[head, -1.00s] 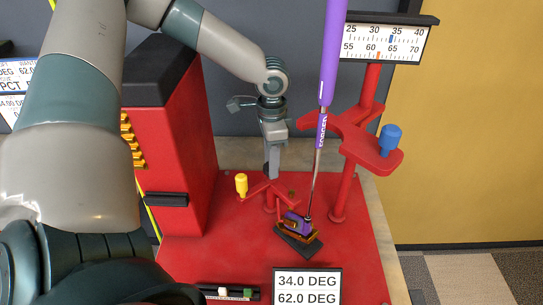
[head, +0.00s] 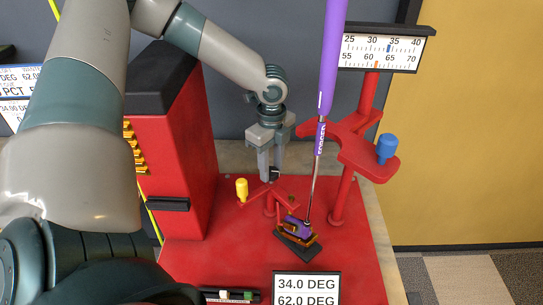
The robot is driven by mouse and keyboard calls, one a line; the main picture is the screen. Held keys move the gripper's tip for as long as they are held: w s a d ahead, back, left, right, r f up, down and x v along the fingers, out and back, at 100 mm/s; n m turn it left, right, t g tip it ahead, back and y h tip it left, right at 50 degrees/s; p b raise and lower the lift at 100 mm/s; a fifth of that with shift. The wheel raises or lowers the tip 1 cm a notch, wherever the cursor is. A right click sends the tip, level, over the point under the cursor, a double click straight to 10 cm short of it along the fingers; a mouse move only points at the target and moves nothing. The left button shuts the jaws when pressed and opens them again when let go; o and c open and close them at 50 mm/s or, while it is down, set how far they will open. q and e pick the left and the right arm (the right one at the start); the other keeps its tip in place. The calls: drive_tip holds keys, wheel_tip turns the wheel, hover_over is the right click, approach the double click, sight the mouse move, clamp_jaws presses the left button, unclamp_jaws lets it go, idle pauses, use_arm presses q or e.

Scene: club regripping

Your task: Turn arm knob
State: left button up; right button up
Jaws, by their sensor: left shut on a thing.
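My left gripper (head: 270,172) points down over the low red bracket (head: 257,187), left of the club's shaft. Its fingers are shut on a small dark knob (head: 275,174), mostly hidden between the fingertips. A yellow knob (head: 241,188) stands upright on the bracket's left end, and a blue knob (head: 387,148) stands on the upper red arm (head: 368,160); both are apart from the gripper. The club (head: 314,175), with a purple grip, leans slightly, its head (head: 297,231) low by the bracket. My right gripper is not seen.
A scale board (head: 382,48) at the upper right has a blue and an orange marker. A display (head: 307,287) in front reads 34.0 DEG and 62.0 DEG. A red cabinet (head: 175,140) stands left of my gripper.

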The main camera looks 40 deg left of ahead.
use_arm(q)
drive_tip(key=m, duration=0.2)
drive_tip(key=shift+r+m+p, duration=0.1)
drive_tip(key=shift+m+p, duration=0.2)
drive_tip(key=shift+m, duration=0.1)
drive_tip(key=m+p, duration=0.1)
drive_tip(key=m, duration=0.2)
drive_tip(key=shift+m, duration=0.3)
drive_tip(key=m, duration=0.3)
drive_tip(key=shift+m+p, duration=0.3)
drive_tip(key=shift+p, duration=0.05)
drive_tip(key=m, duration=0.2)
drive_tip(key=shift+m, duration=0.4)
drive_tip(key=m, duration=1.2)
drive_tip(key=shift+a, duration=0.1)
drive_tip(key=o, duration=1.1)
drive_tip(key=shift+c, duration=0.2)
